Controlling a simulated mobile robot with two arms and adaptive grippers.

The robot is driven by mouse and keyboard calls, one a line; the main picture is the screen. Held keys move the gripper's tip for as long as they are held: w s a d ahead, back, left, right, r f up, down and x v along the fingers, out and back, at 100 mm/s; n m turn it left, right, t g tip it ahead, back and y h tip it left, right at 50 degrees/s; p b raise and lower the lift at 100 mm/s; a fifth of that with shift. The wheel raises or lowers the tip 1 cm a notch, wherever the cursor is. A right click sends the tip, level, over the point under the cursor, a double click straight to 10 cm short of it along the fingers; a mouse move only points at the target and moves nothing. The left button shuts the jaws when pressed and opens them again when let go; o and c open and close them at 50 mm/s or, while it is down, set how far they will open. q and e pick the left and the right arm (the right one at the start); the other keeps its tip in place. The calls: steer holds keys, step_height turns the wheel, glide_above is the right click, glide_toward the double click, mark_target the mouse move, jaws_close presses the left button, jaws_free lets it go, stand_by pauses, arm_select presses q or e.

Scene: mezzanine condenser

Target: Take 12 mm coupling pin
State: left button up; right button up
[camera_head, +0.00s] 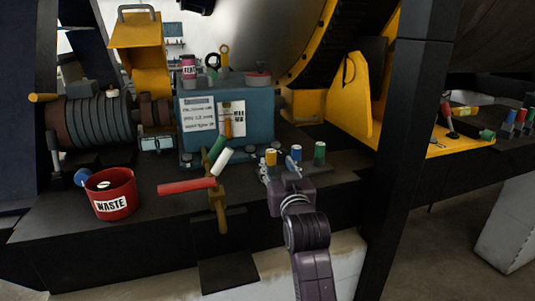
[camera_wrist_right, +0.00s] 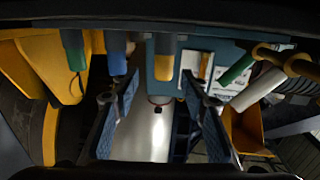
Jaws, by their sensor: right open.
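Three upright pins with coloured caps stand in a row on the dark bench in the head view: a yellow-capped pin (camera_head: 271,157), a blue-capped pin (camera_head: 296,152) and a green-capped pin (camera_head: 319,153). No size mark is readable, so I cannot tell which is 12 mm. My right gripper (camera_head: 278,168) is open, just in front of the yellow and blue pins. In the right wrist view, its fingers (camera_wrist_right: 158,102) are spread and empty. The yellow pin (camera_wrist_right: 165,58) shows beyond the gap, the blue pin (camera_wrist_right: 116,55) near one finger, the green pin (camera_wrist_right: 73,48) farther out. My left gripper is out of view.
A teal box (camera_head: 249,108) with papers stands behind the pins. Red and white handled levers (camera_head: 190,187) stick out left of my gripper. A red WASTE bin (camera_head: 112,205) stands farther left. A dark post (camera_head: 400,150) and yellow bracket (camera_head: 352,100) are to the right.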

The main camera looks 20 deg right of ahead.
mark_target(272, 156)
steer(key=shift+s+a+r, duration=0.15)
steer(key=shift+s+r, duration=0.35)
steer(key=shift+r, duration=0.15)
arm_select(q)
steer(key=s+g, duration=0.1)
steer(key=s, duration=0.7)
arm_select(e)
steer(key=shift+w+p, duration=0.4)
steer(key=w, duration=0.1)
steer(key=w+p, duration=0.1)
steer(key=w, duration=0.1)
steer(key=w+p, duration=0.1)
steer(key=w, duration=0.1)
steer(key=shift+f, duration=0.4)
steer(key=shift+w+d+p, duration=0.2)
steer(key=shift+w+p, duration=0.1)
steer(key=shift+w, duration=0.05)
steer(key=shift+w+f, duration=0.15)
steer(key=shift+w, duration=0.1)
steer(key=shift+w+d, duration=0.1)
steer(key=c, duration=0.7)
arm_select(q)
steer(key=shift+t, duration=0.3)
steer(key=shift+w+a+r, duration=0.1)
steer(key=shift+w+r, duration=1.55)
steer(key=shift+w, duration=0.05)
arm_select(e)
jaws_close()
